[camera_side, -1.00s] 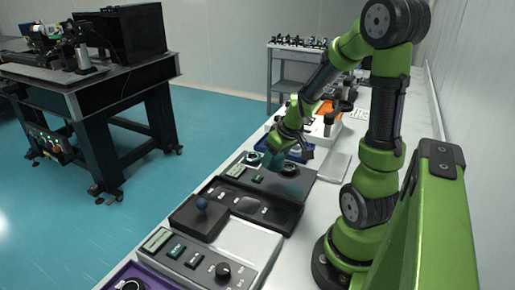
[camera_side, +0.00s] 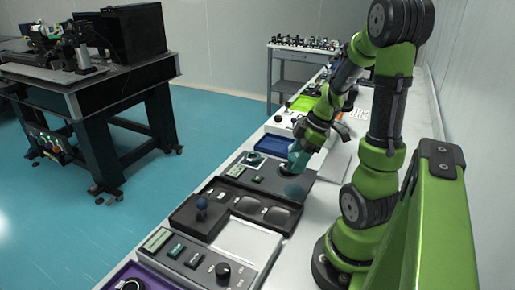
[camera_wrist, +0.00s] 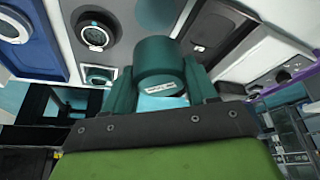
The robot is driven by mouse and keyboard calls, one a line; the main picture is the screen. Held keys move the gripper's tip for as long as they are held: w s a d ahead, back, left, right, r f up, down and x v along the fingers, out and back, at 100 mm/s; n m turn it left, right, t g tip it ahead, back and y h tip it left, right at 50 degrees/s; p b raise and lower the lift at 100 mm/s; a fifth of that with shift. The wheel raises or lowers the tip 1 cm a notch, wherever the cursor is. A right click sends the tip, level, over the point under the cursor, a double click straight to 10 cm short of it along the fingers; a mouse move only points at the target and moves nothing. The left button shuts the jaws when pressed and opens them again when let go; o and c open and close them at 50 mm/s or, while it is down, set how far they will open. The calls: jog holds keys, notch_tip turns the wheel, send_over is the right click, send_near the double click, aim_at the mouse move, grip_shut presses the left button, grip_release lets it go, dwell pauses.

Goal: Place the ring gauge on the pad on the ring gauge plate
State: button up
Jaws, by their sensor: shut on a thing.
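My gripper (camera_side: 296,160) is above the right part of a dark grey plate (camera_side: 268,186), which appears to be the ring gauge plate. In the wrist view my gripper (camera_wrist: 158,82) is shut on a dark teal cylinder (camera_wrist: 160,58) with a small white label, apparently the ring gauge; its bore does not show. In the side view the fingers blend with it. A dark round spot, perhaps the pad (camera_side: 286,170), lies close below the fingers; I cannot tell whether they touch. A ring-shaped fixture (camera_side: 254,159) sits at the plate's far left corner.
Nearer stand a grey control panel (camera_side: 195,254) and a purple tray (camera_side: 120,280).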

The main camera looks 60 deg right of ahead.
jog(key=shift+a+f+n, duration=0.15)
jog(key=shift+f+n, duration=0.1)
jog(key=shift+n, duration=0.05)
notch_tip(320, 180, down, 8)
jog(key=shift+r, duration=0.25)
jog(key=o, duration=1.3)
jog(key=shift+f, duration=0.15)
jog(key=v, duration=1.2)
jog(key=w+a+r+m+t, duration=0.1)
jog(key=w+a+r+m, duration=0.1)
jog(key=a, duration=0.6)
jog(key=w+a+r+m+t, duration=0.1)
jog(key=w+a+r+m, duration=0.1)
jog(key=a+r+m, duration=0.3)
jog(key=w+a+r+m+t, duration=0.1)
jog(key=w+a+r+m, duration=0.2)
jog(key=a, duration=0.8)
jog(key=shift+a+r+m, duration=0.3)
jog(key=shift+a+r, duration=0.1)
jog(key=shift+r, duration=0.25)
